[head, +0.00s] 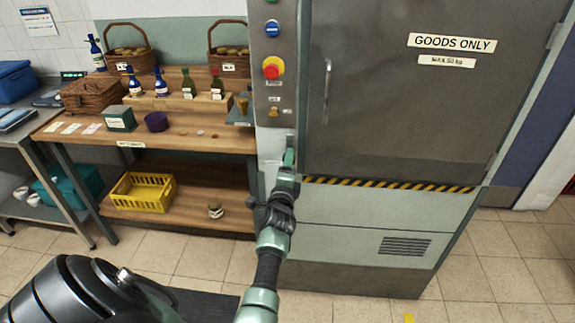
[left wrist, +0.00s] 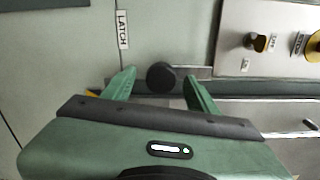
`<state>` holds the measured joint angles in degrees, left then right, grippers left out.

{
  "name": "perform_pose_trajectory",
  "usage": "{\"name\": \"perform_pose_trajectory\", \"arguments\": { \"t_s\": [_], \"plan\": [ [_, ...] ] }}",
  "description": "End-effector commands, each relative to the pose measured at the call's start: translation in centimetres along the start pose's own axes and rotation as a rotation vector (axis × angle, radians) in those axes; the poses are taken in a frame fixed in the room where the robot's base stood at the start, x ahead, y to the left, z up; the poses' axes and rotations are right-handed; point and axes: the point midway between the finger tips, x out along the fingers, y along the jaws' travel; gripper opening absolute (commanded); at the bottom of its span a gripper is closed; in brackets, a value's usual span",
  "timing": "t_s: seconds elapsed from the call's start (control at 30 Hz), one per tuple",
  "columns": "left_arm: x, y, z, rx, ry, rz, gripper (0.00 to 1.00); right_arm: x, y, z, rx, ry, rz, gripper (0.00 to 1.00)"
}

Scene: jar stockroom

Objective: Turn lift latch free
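The lift (head: 400,110) is a grey cabinet marked GOODS ONLY. Its latch knob (left wrist: 161,76), dark and round, shows in the left wrist view near a LATCH label (left wrist: 122,29). My left gripper (head: 289,158) is at the narrow panel left of the lift door, below the buttons. In the left wrist view its green fingers (left wrist: 158,83) are apart, one on each side of the knob, with visible gaps. In the head view my gripper hides the knob. My right gripper is not in view.
A red button (head: 272,70) and a small brass switch (head: 274,111) sit on the panel above my gripper. A wooden shelf (head: 190,136) with bottles and baskets stands to the left. A yellow crate (head: 142,200) is on its lower board.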

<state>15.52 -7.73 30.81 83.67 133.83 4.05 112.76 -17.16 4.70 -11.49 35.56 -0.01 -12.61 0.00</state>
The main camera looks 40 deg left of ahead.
Motion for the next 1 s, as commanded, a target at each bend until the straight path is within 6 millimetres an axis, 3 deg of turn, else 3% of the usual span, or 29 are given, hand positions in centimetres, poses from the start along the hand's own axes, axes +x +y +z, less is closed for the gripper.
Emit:
{"name": "perform_pose_trajectory", "arguments": {
  "t_s": [0.27, 0.43, 0.63, 0.7, 0.73, 0.77, 0.8, 1.0],
  "plan": [
    [0.0, -0.2, 0.1, 0.003, -0.001, -0.003, 0.58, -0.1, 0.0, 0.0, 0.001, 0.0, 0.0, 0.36],
    [0.1, -2.0, 0.5, 0.006, -0.002, -0.006, 0.58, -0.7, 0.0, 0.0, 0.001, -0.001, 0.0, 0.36],
    [0.1, -7.1, 1.2, 0.007, 0.0, -0.018, 0.58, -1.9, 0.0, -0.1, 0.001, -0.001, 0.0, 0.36],
    [0.1, -9.0, 1.4, 0.006, 0.0, -0.024, 0.68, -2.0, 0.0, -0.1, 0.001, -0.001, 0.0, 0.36],
    [0.1, -9.8, 1.4, 0.005, 0.002, -0.026, 0.68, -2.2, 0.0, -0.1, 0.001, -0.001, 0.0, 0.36],
    [0.1, -10.7, 1.5, 0.005, 0.003, -0.029, 0.68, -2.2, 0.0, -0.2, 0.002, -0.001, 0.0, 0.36],
    [0.1, -11.6, 1.7, 0.003, 0.003, -0.029, 0.58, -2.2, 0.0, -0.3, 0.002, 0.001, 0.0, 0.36],
    [0.0, -15.8, 2.4, 0.001, 0.002, -0.017, 0.58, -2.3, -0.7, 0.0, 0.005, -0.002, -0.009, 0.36]
  ]
}}
